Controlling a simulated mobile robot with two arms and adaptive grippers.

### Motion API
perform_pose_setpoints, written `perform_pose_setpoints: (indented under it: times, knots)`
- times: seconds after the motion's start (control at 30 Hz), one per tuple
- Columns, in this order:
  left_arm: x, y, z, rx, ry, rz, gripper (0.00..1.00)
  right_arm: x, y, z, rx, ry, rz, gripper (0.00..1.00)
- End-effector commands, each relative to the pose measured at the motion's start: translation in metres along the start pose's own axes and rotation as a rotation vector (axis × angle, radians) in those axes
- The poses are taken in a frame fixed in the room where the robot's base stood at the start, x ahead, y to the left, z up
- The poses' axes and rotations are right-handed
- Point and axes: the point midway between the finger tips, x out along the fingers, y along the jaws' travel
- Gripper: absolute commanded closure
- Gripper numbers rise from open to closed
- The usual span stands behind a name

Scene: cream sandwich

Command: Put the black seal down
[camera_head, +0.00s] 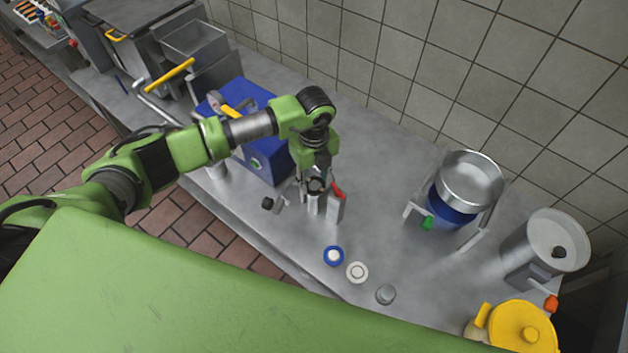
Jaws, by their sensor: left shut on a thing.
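My left gripper (315,190) points down over the steel worktop (300,245), just right of the blue box. It is shut on a small dark thing, which looks like the black seal (316,186). The fingers and wrist hide most of it, and I cannot tell whether it touches anything below. A grey block with a red top (336,207) stands close to the right of the fingers. A small grey piece with a black knob (268,203) is to their left. My right gripper is not in view.
A blue-rimmed ring (333,256), a white ring (357,272) and a grey cap (385,294) lie near the front edge. A steel bowl on a blue base (470,180) and a yellow-lidded pot (520,328) are at right. The blue box (265,160) is behind left. The middle-right worktop is clear.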

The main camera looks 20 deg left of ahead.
Motion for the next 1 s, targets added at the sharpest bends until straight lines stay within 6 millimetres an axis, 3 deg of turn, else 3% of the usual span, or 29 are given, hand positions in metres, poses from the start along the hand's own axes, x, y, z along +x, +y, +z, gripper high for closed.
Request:
perform_pose_setpoints:
  times: [0.13, 0.5, 0.8, 1.0]
  knots:
    - [-0.023, -0.001, 0.001, 0.002, -0.004, -0.005, 0.75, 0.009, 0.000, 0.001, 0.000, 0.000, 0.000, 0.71]
    - [-0.083, 0.030, -0.050, 0.008, -0.003, -0.005, 0.75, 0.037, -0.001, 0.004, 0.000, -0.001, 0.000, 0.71]
    - [-0.111, 0.063, -0.102, 0.005, -0.002, -0.004, 0.75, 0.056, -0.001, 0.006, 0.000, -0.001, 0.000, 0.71]
    - [-0.121, 0.072, -0.116, 0.000, -0.002, -0.001, 0.75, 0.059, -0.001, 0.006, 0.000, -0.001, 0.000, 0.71]
